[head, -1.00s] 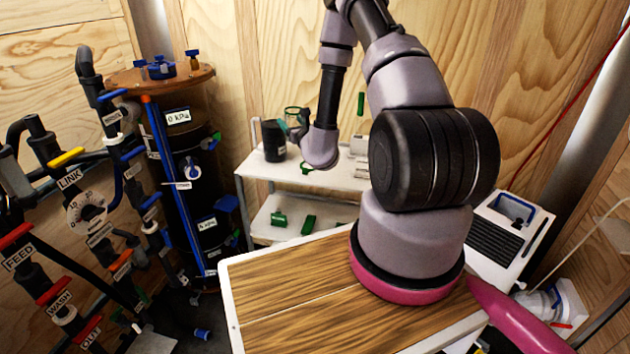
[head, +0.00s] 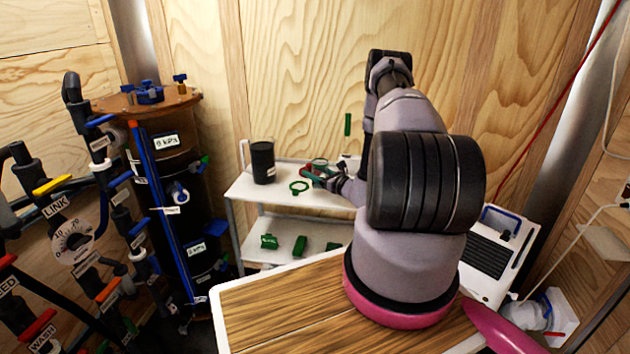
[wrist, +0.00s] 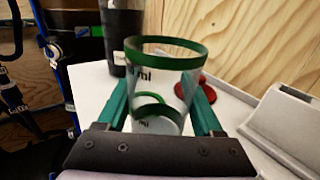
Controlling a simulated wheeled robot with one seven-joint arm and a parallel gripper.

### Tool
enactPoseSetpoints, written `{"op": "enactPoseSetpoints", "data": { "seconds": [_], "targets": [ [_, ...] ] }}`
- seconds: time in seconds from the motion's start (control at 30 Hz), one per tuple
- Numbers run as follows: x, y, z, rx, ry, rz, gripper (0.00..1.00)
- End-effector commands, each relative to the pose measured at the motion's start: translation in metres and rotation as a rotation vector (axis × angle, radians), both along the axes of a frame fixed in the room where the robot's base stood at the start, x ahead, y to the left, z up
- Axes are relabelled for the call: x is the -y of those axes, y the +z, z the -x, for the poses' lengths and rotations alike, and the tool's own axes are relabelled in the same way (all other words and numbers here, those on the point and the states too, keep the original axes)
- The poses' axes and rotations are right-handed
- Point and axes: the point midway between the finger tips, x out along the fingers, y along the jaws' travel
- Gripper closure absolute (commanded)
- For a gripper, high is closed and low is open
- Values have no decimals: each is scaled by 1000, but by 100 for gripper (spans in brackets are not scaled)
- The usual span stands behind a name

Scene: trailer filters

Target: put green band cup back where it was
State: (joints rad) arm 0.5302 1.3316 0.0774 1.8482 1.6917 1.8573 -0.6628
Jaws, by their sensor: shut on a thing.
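The green band cup (wrist: 163,85) is a clear cup with a green rim and green lower band. In the wrist view it stands upright between the two green fingers of my gripper (wrist: 165,110), which is shut on it. In the head view my gripper (head: 318,174) is over the white cart's top shelf (head: 235,190), and the cup's green rim (head: 320,161) shows there, small and partly hidden by the gripper. I cannot tell whether the cup's base touches the shelf.
A black canister (head: 263,163) stands on the shelf at the left. A red disc (wrist: 190,86) lies behind the cup. Several green parts (head: 300,245) sit on the lower shelf. A wooden-topped table (head: 280,310) is nearer.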

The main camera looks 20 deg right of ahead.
Motion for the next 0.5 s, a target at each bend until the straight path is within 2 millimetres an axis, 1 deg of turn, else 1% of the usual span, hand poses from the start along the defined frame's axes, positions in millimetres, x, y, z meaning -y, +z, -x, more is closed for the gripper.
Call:
{"op": "enactPoseSetpoints", "data": {
  "seconds": [0.03,0.1,0.17,0.5],
  "targets": [
    [-1,-9,1,-3,0,-1,98],
    [0,-20,0,-1,0,-1,98],
    [-1,-27,0,-1,0,-1,98],
    [0,-31,0,0,-1,-1,98]
  ]
}}
